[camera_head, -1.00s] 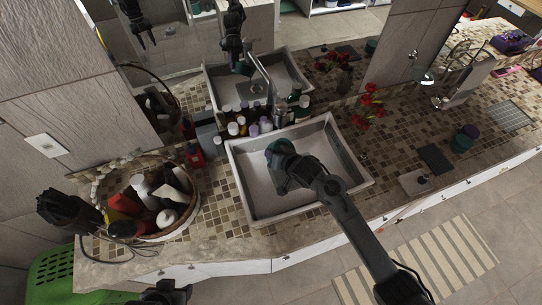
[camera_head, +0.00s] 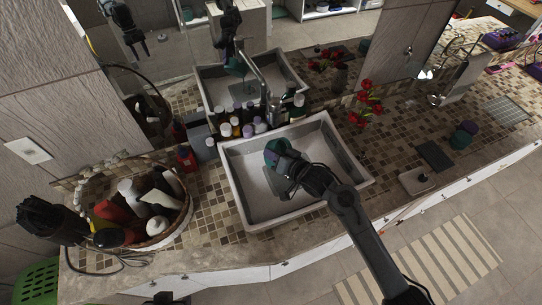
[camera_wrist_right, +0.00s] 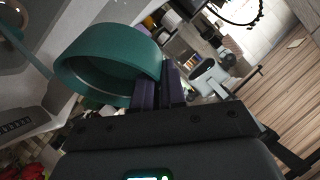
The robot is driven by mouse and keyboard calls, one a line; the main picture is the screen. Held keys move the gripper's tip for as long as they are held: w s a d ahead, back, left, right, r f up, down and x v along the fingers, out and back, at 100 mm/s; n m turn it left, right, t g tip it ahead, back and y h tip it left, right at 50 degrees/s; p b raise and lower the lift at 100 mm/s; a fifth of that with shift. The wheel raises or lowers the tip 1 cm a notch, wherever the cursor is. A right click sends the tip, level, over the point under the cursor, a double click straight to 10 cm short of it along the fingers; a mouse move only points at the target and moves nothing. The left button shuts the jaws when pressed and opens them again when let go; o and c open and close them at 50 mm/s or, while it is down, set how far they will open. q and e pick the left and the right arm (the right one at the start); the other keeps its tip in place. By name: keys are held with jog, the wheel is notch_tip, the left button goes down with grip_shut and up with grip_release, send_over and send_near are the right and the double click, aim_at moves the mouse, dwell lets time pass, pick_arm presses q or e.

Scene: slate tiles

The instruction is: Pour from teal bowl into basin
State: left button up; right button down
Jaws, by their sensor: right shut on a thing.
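The teal bowl (camera_head: 277,151) is over the basin in the head view, held by my right gripper (camera_head: 285,165). In the right wrist view the bowl (camera_wrist_right: 108,62) shows tilted, its open side partly toward the camera, with the purple fingers (camera_wrist_right: 158,88) shut at its rim. I cannot tell whether anything is in it. The basin (camera_head: 232,185) is a white-rimmed rectangular sink set in the tiled counter, below the bowl. Part of its floor is hidden by my right arm. Only a dark bit of my left arm (camera_head: 165,298) shows at the bottom edge; its fingers are not visible.
A wicker basket (camera_head: 160,238) of bottles stands left of the basin. Several small bottles (camera_head: 240,128) and the faucet (camera_head: 268,95) stand behind it. Red flowers (camera_head: 368,105) are at the right back. A mirror behind repeats the scene. The counter right of the basin has clear room.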

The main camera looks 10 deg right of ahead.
jog(key=shift+s+d+f+t+y, duration=0.1)
jog(key=shift+s+d+t+y, duration=0.3)
jog(key=shift+t, duration=0.1)
jog(key=shift+s+d+m+t+y+b, duration=0.3)
jog(key=shift+d+m+t+y+b, duration=0.15)
jog(key=shift+b, duration=0.25)
jog(key=shift+s+d+f+m+t+y+b, duration=0.15)
jog(key=shift+s+d+m+t+y+b, duration=0.2)
jog(key=shift+t+b, duration=0.3)
jog(key=shift+s+d+f+m+t+y+b, duration=0.15)
jog(key=shift+s+d+t+y+b, duration=0.15)
jog(key=shift+d+t+b, duration=0.25)
jog(key=shift+r, duration=0.2)
jog(key=shift+r+p, duration=0.25)
jog(key=shift+p, duration=0.45)
jog(key=n+g+h+p, duration=0.1)
jog(key=g+p, duration=0.1)
jog(key=p, duration=0.4)
jog(key=r+g+h+p, duration=0.1)
jog(key=g+p, duration=0.1)
jog(key=p, duration=0.4)
jog(key=shift+w+r+n+h, duration=0.1)
jog(key=shift+r+n+h, duration=0.1)
jog(key=shift+n+h, duration=0.15)
jog(key=shift+f+g+h+p, duration=0.15)
jog(key=shift+g+h+p, duration=0.1)
jog(key=shift+p, duration=0.5)
